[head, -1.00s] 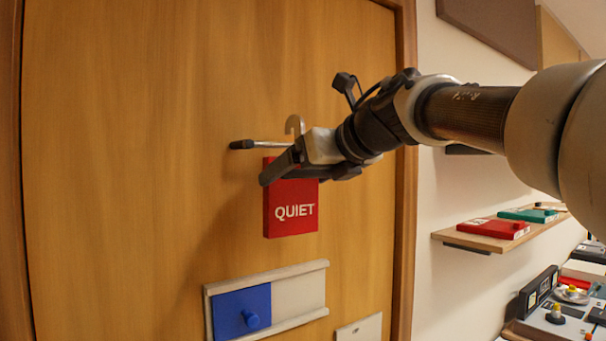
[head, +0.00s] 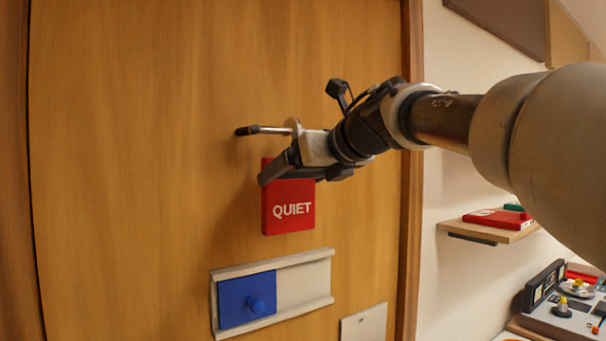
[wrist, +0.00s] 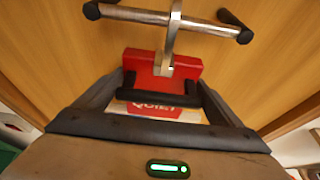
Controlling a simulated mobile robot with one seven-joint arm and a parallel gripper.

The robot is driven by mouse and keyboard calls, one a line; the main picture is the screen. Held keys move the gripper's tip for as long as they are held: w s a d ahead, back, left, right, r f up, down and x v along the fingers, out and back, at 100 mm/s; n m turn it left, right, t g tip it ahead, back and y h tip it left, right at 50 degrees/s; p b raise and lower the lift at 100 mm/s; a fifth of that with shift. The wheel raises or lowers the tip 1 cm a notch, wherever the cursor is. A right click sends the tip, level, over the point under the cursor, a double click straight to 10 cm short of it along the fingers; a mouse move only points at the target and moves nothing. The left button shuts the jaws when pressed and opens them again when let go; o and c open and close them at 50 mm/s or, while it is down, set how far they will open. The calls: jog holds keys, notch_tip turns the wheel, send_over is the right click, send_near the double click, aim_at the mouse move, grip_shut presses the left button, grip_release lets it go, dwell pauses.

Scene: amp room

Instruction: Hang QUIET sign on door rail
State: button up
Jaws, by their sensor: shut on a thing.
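The red QUIET sign (head: 290,212) hangs upright in front of the wooden door in the head view. My gripper (head: 272,174) is shut on its upper part. The sign also shows in the wrist view (wrist: 135,66), between my fingers (wrist: 160,100). A metal hook (wrist: 172,45) rises from the sign and crosses the door rail (wrist: 135,13), right of the rail's middle. In the head view, the hook (head: 293,124) is level with the rail (head: 262,130), its top slightly above. I cannot tell whether the hook touches the rail.
A slider panel (head: 305,283) with a blue block (head: 240,302) is on the door below the sign. A small plate (head: 364,325) is lower right. A wall shelf (head: 490,232) holds a red item (head: 497,218). Equipment (head: 560,310) stands at lower right.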

jog(key=o, duration=1)
